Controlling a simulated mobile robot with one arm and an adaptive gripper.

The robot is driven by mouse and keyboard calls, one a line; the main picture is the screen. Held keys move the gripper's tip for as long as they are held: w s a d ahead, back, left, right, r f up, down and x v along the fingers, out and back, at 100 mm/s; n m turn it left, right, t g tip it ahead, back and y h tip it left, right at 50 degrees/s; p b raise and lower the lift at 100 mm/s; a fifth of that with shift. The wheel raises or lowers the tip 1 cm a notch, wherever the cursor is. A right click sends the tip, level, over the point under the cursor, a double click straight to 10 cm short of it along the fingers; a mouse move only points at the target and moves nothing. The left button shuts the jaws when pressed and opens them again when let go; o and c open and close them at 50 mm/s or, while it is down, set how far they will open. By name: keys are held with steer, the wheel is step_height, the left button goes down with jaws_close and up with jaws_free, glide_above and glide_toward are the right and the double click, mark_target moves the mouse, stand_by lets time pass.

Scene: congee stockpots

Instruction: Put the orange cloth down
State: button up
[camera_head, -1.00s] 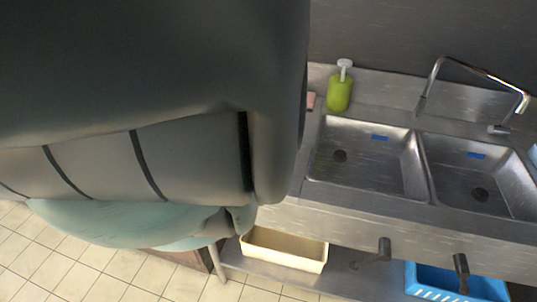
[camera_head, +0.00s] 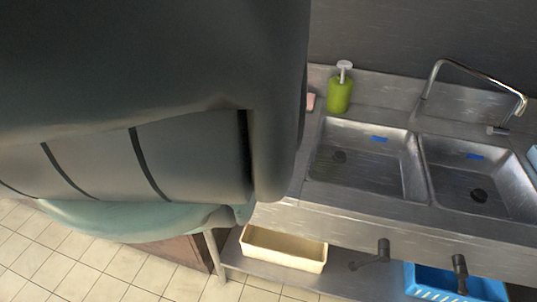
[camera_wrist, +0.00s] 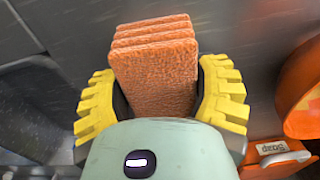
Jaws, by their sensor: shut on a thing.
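The orange cloth (camera_wrist: 155,65) is a folded, layered block with a rough texture in the wrist view. My gripper (camera_wrist: 160,88) has its yellow ribbed fingers on either side of the cloth and is shut on it. The cloth stands out beyond the fingertips. A grey metal surface lies behind it; I cannot tell whether the cloth touches it. In the head view my own arm fills the left side, and the gripper and cloth are hidden.
A steel double sink (camera_head: 365,160) with a faucet (camera_head: 470,65) stands at right. A green soap bottle (camera_head: 339,92) and a small pink block (camera_head: 310,102) are behind it. A cream bin (camera_head: 284,250) and blue basket (camera_head: 455,280) sit below. An orange object (camera_wrist: 300,95) is right of my gripper.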

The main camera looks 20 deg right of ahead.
steer(key=shift+s+f, duration=0.1)
steer(key=shift+f, duration=0.15)
steer(key=o, duration=0.9)
steer(key=shift+s, duration=0.1)
steer(key=shift+o, duration=1.4)
